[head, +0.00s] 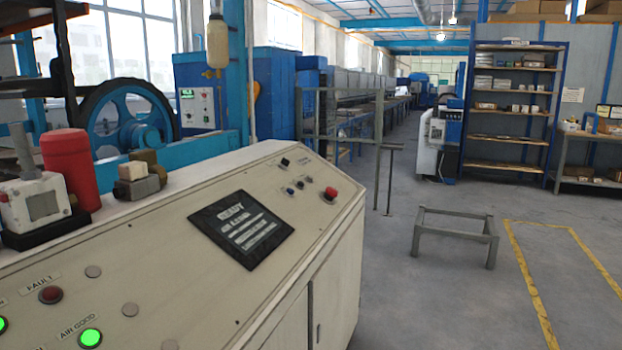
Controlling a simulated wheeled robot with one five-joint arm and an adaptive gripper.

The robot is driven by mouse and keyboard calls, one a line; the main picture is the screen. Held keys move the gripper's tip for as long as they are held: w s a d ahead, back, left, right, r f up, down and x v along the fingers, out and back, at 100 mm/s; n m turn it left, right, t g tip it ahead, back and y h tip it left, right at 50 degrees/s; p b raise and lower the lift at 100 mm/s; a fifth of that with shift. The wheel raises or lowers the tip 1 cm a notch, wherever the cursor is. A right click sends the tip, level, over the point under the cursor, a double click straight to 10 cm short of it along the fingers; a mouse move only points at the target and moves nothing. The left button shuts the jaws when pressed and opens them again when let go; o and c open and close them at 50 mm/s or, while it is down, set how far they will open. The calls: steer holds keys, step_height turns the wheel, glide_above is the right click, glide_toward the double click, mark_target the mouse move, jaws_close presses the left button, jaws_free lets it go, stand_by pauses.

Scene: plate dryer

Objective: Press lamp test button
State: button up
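A cream control console (170,235) with a sloped top fills the lower left of the head view. At its lower left are an unlit dark red FAULT lamp (50,294) and a lit green AIR GOOD lamp (90,338). At the right end sit a red button (329,194), a blue button (290,190) and a black switch (285,162). The labels there are too small to read, so I cannot tell which is the lamp test button. My gripper is not in view.
A dark display (241,229) sits mid-console. A red cylinder (71,168), a white device (36,203) and small blocks (139,178) stand on its top left. A low metal frame (456,222) stands on the floor right. Clear floor lies between it and the console.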

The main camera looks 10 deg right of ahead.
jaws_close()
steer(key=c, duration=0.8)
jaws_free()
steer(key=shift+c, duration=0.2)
